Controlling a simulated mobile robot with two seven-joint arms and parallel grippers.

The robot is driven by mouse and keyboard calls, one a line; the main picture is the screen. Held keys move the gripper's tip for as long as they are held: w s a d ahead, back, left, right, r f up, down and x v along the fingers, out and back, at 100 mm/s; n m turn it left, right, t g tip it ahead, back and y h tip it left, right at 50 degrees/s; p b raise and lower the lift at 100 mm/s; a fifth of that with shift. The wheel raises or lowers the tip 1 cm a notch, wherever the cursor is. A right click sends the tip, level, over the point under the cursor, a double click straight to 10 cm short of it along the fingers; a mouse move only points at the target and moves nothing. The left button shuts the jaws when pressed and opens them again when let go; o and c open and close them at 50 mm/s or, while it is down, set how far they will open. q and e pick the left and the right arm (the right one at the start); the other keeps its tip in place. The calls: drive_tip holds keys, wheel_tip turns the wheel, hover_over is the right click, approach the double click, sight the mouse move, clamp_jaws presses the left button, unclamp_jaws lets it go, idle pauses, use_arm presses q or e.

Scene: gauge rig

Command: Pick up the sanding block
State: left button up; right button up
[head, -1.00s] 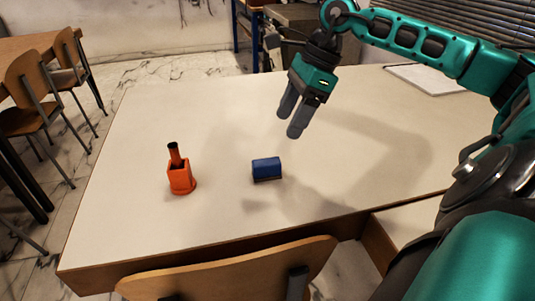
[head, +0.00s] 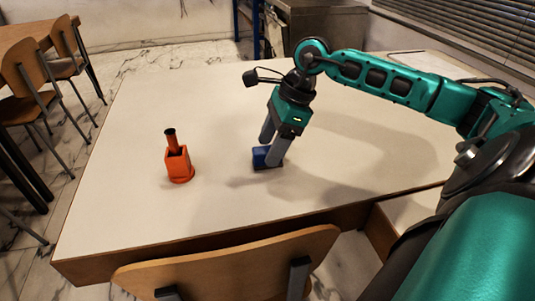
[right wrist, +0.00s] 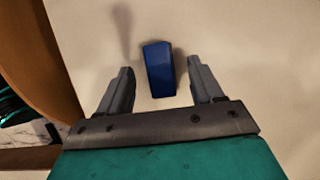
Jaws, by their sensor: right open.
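The sanding block is a small blue block (head: 261,156) on the pale table, and my gripper partly hides it in the head view. In the right wrist view the blue block (right wrist: 159,69) lies between the lines of the two fingers, apart from both, its near end between the fingertips. My right gripper (head: 272,149) is open and points down at the block. It also shows in the right wrist view (right wrist: 160,78) with nothing held. My left gripper is not in view.
An orange holder (head: 179,165) with a dark-topped cylinder in it stands on the table (head: 130,215) left of the block. A wooden chair (head: 230,262) stands at the front edge. The table right of the gripper is clear.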

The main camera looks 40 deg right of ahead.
sight(268, 149)
drive_tip(key=shift+x, duration=1.05)
drive_tip(key=shift+f, duration=0.1)
drive_tip(key=shift+c, duration=0.7)
drive_tip(key=c, duration=1)
wheel_tip(268, 149, up, 20)
drive_tip(key=p, duration=0.5)
drive_tip(key=shift+p, duration=0.3)
